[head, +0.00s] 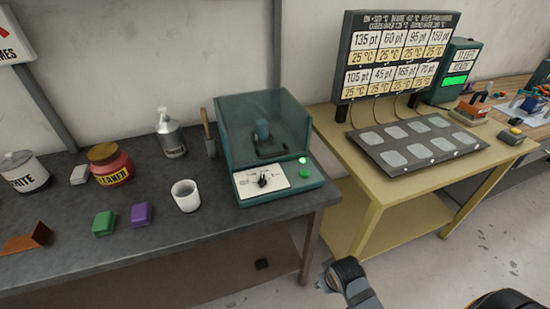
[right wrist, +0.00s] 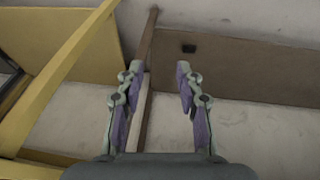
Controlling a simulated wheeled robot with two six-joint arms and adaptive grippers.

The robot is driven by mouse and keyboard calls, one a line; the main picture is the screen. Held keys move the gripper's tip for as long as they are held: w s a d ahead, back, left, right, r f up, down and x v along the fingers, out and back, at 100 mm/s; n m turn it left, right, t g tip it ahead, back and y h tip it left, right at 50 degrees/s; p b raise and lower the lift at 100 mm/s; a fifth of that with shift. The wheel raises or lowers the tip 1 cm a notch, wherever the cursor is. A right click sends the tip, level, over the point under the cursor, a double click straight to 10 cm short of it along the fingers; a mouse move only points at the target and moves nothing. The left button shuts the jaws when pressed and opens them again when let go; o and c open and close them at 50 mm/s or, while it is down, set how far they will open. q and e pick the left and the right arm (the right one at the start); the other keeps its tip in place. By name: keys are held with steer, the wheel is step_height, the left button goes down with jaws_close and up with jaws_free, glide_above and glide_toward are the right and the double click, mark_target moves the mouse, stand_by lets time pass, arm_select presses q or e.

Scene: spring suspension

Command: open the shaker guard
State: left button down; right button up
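The shaker (head: 276,178) is a teal machine near the right end of the dark bench in the head view. Its guard (head: 262,112) is a see-through teal box over the back part and looks closed. A dark holder with a teal piece (head: 263,132) shows inside. A white panel with a black knob (head: 263,181) and a lit green button (head: 303,161) are on the front. My right gripper (right wrist: 158,72) is open and empty in the right wrist view, facing the table legs and floor. My left gripper is not in view.
Left of the shaker on the dark bench (head: 60,225) stand a white cup (head: 186,196), a spray bottle (head: 170,134), a red jar (head: 110,165) and small coloured blocks. A yellow table (head: 400,208) with a plate of pale pads (head: 418,142) stands to the right.

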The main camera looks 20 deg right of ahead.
step_height(320, 180, up, 7)
steer(key=w+a+r+m+t, duration=0.1)
steer(key=w+r+m+t, duration=0.1)
steer(key=w, duration=0.3)
steer(key=w+a+r+m+t, duration=0.1)
steer(key=w+r+m+t, duration=0.2)
steer(key=w+r+m, duration=0.1)
steer(key=w+a+r+m+t+y, duration=0.1)
steer(key=w+r+m+t, duration=0.1)
steer(key=w+m, duration=0.2)
steer(key=shift+w+a+r+t+b, duration=0.15)
steer(key=shift+w+r, duration=0.05)
steer(key=shift+w, duration=0.65)
steer(key=shift+w+a+r+t+b, duration=0.15)
steer(key=shift+w+r, duration=0.05)
steer(key=shift+w, duration=0.6)
steer(key=m+t, duration=0.5)
steer(key=m, duration=0.3)
glide_toward(276, 156)
steer(key=shift+w+d+r+y, duration=0.1)
steer(key=shift+w+y, duration=0.2)
steer(key=w, duration=0.3)
steer(key=w+f, duration=0.1)
steer(key=w, duration=0.2)
steer(key=w+f+p, duration=0.1)
steer(key=w, duration=0.3)
steer(key=shift+f, duration=0.1)
jaws_close()
steer(key=shift+f, duration=0.1)
